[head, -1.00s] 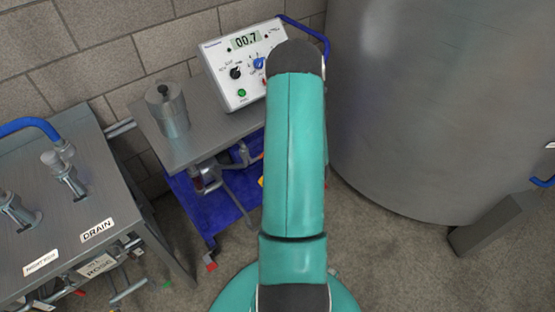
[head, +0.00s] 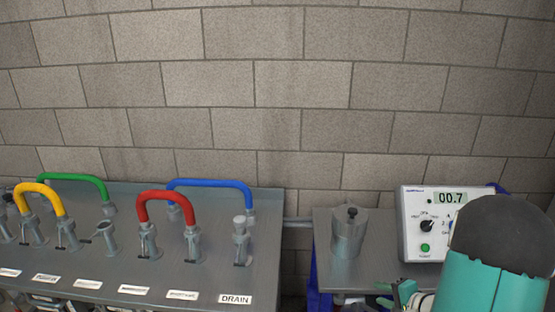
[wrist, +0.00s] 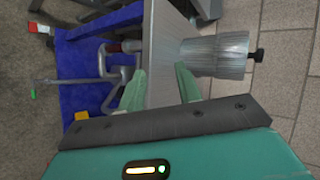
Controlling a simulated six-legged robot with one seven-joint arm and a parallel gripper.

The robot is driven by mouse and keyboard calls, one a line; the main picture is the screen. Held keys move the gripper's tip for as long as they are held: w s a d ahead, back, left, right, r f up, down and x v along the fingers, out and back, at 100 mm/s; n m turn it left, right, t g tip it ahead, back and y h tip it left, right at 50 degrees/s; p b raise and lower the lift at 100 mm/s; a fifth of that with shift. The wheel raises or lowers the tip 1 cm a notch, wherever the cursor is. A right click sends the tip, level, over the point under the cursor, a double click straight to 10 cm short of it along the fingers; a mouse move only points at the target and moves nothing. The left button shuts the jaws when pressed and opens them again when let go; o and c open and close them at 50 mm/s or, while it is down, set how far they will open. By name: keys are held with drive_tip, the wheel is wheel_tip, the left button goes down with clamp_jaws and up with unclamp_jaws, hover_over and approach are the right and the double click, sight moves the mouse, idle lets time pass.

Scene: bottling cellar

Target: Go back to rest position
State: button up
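My gripper (wrist: 161,78) shows in the wrist view with its two pale green fingers apart and nothing held between them. The edge of a steel side table (wrist: 166,40) lies beyond the gap. In the head view my teal arm fills the lower right corner, and a small part of my gripper (head: 407,292) shows at the front edge of the side table (head: 328,248). A steel canister with a black knob (head: 348,236) stands upright on that table. It also shows in the wrist view (wrist: 215,55), apart from the fingers.
A white meter (head: 418,222) reading 00.7 stands right of the canister, partly hidden by my arm. Left is a steel bench (head: 262,268) with valve stubs, coloured hoses and a DRAIN label (head: 235,299). A blue lower shelf (wrist: 78,62) shows in the wrist view.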

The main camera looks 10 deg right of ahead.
drive_tip(key=s+a+r+n+g+y, duration=0.25)
drive_tip(key=a+r+n, duration=0.35)
drive_tip(key=a, duration=0.5)
drive_tip(key=s+a+r+n+g+y, duration=0.1)
drive_tip(key=s+a+r+n+g, duration=0.2)
drive_tip(key=a+r, duration=0.65)
drive_tip(key=s+a+r+n+h, duration=0.5)
drive_tip(key=s+r+n+h, duration=0.1)
drive_tip(key=s, duration=0.3)
drive_tip(key=shift+s+a+r+h, duration=0.35)
drive_tip(key=shift+r+h, duration=0.2)
drive_tip(key=shift+r, duration=0.25)
